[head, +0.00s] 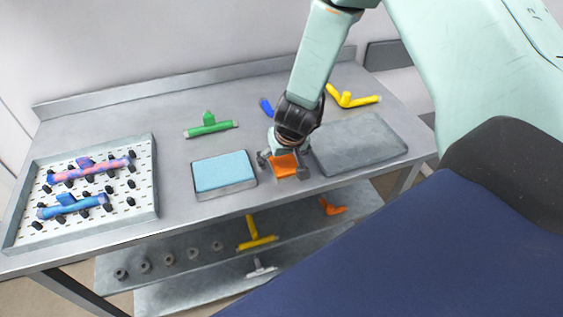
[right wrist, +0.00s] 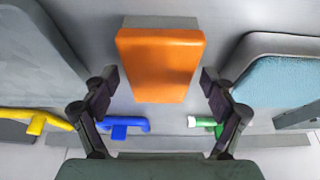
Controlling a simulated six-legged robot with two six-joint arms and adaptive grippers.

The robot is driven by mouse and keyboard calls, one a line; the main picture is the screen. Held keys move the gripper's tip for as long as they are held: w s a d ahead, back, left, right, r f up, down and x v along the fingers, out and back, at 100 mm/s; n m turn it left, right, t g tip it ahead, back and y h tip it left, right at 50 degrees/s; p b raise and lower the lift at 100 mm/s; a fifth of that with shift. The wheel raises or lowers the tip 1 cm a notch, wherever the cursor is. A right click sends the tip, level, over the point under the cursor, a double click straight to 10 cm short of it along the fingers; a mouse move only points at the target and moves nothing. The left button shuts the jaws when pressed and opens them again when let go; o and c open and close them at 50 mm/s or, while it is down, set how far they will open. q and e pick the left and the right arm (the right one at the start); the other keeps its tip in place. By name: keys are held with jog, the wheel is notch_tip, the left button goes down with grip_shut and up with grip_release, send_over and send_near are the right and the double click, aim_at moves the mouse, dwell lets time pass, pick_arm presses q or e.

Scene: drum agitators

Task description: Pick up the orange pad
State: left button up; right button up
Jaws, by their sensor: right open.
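The orange pad (head: 286,166) lies on the metal table near its front edge, between a blue pad and a grey tray. In the right wrist view the orange pad (right wrist: 160,62) is a block with a grey strip along its top edge in the picture. My right gripper (head: 284,164) is over the pad and hides part of it in the head view. In the right wrist view my right gripper (right wrist: 161,84) is open, with one finger on each side of the pad and gaps between. My left gripper is not in view.
The blue pad (head: 222,171) lies in a tray close on the left, and the grey tray (head: 357,146) is close on the right. Green (head: 209,125), blue (head: 266,107) and yellow (head: 350,98) pipe pieces lie behind. A perforated tray (head: 148,199) is far left.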

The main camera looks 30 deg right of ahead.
jog(key=shift+s+r, duration=0.1)
jog(key=shift+s, duration=0.25)
jog(key=shift+w+f, duration=0.2)
jog(key=shift+w, duration=0.2)
jog(key=c, duration=0.5)
jog(key=shift+s+r, duration=0.2)
jog(key=shift+s, duration=0.15)
jog(key=c, duration=0.6)
jog(key=shift+c, duration=0.7)
jog(key=shift+w+f, duration=0.15)
jog(key=shift+w, duration=0.15)
jog(key=shift+c, duration=0.2)
